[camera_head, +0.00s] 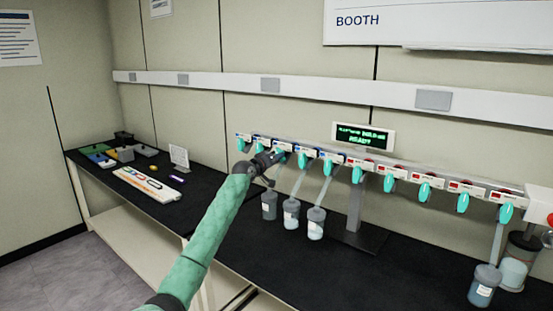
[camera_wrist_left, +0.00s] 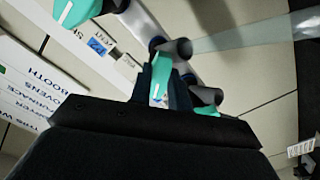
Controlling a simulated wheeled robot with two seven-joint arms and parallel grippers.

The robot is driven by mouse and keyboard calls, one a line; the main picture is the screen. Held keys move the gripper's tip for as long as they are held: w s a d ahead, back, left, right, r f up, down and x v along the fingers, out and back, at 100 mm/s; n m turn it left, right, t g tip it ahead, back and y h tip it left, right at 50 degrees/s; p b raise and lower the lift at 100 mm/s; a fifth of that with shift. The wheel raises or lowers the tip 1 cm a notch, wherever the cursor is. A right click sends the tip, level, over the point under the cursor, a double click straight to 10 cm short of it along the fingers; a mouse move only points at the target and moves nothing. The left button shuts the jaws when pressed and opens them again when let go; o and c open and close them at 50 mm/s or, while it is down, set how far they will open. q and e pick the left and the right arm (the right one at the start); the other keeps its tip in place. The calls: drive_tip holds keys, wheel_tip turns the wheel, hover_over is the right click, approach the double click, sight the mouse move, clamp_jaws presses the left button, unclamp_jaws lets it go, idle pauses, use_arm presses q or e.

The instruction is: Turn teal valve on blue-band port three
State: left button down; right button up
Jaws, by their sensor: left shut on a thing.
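A manifold rail (camera_head: 395,166) on a stand carries a row of teal valves under small labels. The labels at the left end have blue bands and those further right have red ones. My left gripper (camera_head: 276,156) reaches the blue-band end. In the left wrist view its dark fingers (camera_wrist_left: 161,88) are shut on a teal valve (camera_wrist_left: 160,76), one on each side of the handle. Another teal valve (camera_wrist_left: 76,10) and a blue-marked label (camera_wrist_left: 97,46) are beside it. The gripper partly hides nearby valves, so I cannot tell the held port's number. My right gripper is not in view.
A green-lit display (camera_head: 363,137) stands above the rail. The black bench (camera_head: 255,250) is clear in front. Trays and blocks (camera_head: 125,153) lie far left.

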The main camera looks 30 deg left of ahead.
use_arm(q)
drive_tip(key=n+p, duration=0.1)
drive_tip(key=n, duration=0.2)
drive_tip(key=shift+d+n, duration=0.1)
drive_tip(key=shift+n, duration=0.7)
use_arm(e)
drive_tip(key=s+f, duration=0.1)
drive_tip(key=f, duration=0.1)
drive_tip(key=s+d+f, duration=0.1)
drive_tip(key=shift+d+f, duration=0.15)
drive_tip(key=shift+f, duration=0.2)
use_arm(q)
drive_tip(key=c, duration=1.3)
unclamp_jaws()
drive_tip(key=shift+r, duration=0.1)
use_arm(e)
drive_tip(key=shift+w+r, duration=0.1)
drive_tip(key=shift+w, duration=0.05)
use_arm(q)
drive_tip(key=shift+s, duration=0.1)
